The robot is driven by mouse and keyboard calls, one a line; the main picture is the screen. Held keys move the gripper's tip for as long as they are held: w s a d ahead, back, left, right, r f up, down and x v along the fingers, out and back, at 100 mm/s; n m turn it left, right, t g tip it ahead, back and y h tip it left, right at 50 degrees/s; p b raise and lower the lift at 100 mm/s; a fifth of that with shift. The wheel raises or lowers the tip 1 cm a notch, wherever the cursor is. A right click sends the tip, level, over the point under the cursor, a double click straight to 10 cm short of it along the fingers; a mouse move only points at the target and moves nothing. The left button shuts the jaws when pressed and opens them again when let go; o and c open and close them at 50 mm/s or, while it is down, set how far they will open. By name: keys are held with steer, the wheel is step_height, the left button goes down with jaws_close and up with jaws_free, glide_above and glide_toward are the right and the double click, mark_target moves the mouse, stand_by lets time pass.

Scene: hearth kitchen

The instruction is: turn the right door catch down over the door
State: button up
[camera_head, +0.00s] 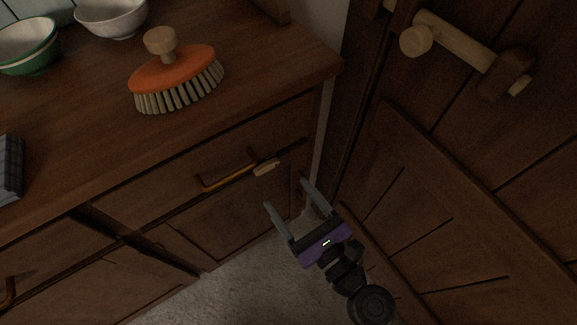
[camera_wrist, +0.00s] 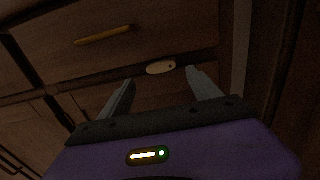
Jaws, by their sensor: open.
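The door catch (camera_head: 265,167) is a small pale wooden tab on the cabinet front, just right of the brass drawer handle and above the lower right door (camera_head: 225,220). It lies about level along the rail in the wrist view (camera_wrist: 160,67), with a small dark dot near its right end. My gripper (camera_head: 286,193) is open and empty, in front of and below the catch in the head view. In the wrist view the catch shows between and just beyond the fingertips (camera_wrist: 159,77). No contact shows.
The drawer's brass handle (camera_head: 229,178) is left of the catch. An orange brush (camera_head: 172,69), a white bowl (camera_head: 112,17) and a green bowl (camera_head: 28,47) stand on the counter. A panelled wooden door (camera_head: 430,205) with a wooden bolt (camera_head: 455,45) rises at right.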

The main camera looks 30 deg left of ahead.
mark_target(268, 168)
steer(key=shift+b+x, duration=0.55)
steer(key=shift+x, duration=3.35)
steer(key=c, duration=1.4)
steer(key=shift+f, duration=0.1)
steer(key=shift+w+d+f+n+b, duration=0.15)
steer(key=shift+f+n+b, duration=0.3)
steer(key=shift+n+b, duration=1.95)
steer(key=shift+w+f+n+b, duration=0.35)
steer(key=shift+n+b, duration=0.9)
steer(key=shift+n, duration=2.3)
steer(key=shift+w+d+f+n+b, duration=0.1)
steer(key=shift+f+n+b, duration=0.4)
steer(key=shift+n+b, duration=1.9)
steer(key=shift+n+p, duration=0.5)
steer(key=shift+n, duration=0.25)
